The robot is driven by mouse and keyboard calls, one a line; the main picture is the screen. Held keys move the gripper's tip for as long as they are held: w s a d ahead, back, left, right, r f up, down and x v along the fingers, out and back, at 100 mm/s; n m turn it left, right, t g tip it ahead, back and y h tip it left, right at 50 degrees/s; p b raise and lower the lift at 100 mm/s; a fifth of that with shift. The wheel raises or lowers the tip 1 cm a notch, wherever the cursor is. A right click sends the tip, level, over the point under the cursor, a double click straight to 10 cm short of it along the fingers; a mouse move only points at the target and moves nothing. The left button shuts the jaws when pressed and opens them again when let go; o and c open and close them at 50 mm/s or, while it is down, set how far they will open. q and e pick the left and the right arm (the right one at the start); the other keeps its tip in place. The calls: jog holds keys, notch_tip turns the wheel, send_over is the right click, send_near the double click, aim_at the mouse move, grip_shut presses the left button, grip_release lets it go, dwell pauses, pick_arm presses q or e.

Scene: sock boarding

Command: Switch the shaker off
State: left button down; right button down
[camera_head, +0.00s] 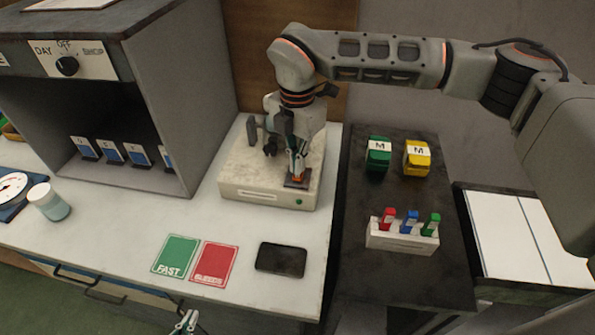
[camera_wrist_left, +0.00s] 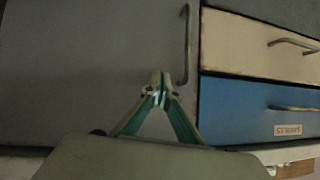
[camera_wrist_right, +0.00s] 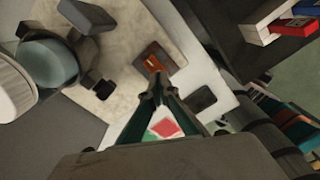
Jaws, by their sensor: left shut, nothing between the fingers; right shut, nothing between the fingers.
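The shaker (camera_head: 232,188) is a low beige box at the back of the white counter. Dark clamps stand on its top, and a small green light (camera_head: 299,202) shows on its front face. A dark switch plate with an orange rocker sits at its front right corner; the plate (camera_wrist_right: 172,66) and the orange rocker (camera_wrist_right: 152,57) show in the right wrist view. My right gripper (camera_head: 297,174) is shut and empty, pointing down right over the switch; I cannot tell whether it touches. My left gripper (camera_head: 186,321) is shut and empty, low before the counter's front; it also shows in the left wrist view (camera_wrist_left: 160,78).
A black phone-like slab (camera_head: 281,259), a green card (camera_head: 176,256) and a red card (camera_head: 214,264) lie on the counter. A grey cabinet (camera_head: 205,80) stands left of the shaker. A dark side table (camera_head: 400,275) holds green and yellow blocks and a clip rack.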

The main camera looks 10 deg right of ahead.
aim_at(297, 177)
jog(key=shift+f+b, duration=0.6)
jog(key=shift+f, duration=0.65)
dwell(0.6)
jog(key=shift+r, duration=0.1)
jog(key=shift+r+p, duration=0.8)
jog(key=shift+r, duration=0.45)
jog(key=shift+r+p, duration=1.15)
jog(key=shift+r, duration=1.05)
jog(key=shift+s, duration=0.1)
